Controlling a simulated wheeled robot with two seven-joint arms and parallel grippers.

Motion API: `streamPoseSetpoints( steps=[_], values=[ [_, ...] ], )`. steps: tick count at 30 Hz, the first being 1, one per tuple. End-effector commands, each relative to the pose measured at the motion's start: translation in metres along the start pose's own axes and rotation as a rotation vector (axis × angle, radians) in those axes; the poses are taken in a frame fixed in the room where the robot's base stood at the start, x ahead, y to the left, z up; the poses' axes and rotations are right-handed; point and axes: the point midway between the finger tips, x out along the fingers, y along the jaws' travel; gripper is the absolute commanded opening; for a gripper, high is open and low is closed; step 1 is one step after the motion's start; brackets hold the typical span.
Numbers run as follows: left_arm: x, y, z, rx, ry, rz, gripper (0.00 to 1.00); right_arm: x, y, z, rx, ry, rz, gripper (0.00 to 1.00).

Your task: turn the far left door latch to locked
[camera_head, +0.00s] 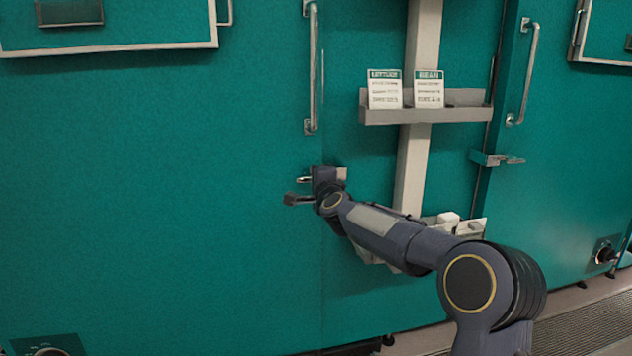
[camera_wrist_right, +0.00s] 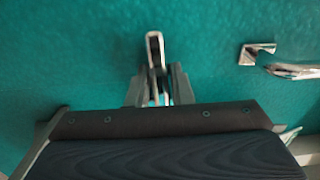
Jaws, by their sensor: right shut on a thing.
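The latch of the left teal door shows as a small metal lever (camera_head: 304,181) below the long door handle, mostly hidden by my right gripper (camera_head: 312,190). In the right wrist view my right gripper (camera_wrist_right: 149,92) is shut on a slim metal latch lever (camera_wrist_right: 154,46), whose end stands out above the two fingers. The latch's pivot is hidden, so I cannot tell its exact turn. My left gripper is not in view.
A long vertical handle (camera_head: 312,70) is just above the latch. A grey shelf (camera_head: 425,114) with two label cards (camera_head: 385,89) is on the post to the right. Another latch (camera_head: 497,159) is on the right door. The left door panel is clear.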

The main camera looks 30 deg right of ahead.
Motion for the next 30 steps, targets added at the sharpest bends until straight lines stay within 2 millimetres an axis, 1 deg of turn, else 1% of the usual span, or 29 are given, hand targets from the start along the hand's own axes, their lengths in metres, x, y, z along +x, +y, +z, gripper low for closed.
streamPoseSetpoints(
  steps=[7,17,18,22,23,30],
  values=[
    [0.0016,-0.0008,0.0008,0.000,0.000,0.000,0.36,0.0000,0.0009,-0.0002,0.032,0.000,0.001,0.00],
    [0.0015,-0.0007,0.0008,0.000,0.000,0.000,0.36,0.0000,0.0008,-0.0001,0.033,0.000,0.001,0.00],
    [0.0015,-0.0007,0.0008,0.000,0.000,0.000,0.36,0.0000,0.0008,-0.0001,0.033,0.000,0.001,0.22],
    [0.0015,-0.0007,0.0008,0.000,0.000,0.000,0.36,0.0000,0.0008,-0.0001,0.032,0.000,0.001,0.39],
    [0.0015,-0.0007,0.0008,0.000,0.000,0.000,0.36,0.0000,0.0008,-0.0001,0.032,0.000,0.001,0.40],
    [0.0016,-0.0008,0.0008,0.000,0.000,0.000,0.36,-0.0004,0.0006,-0.0001,0.031,0.000,0.000,0.40]
  ],
)
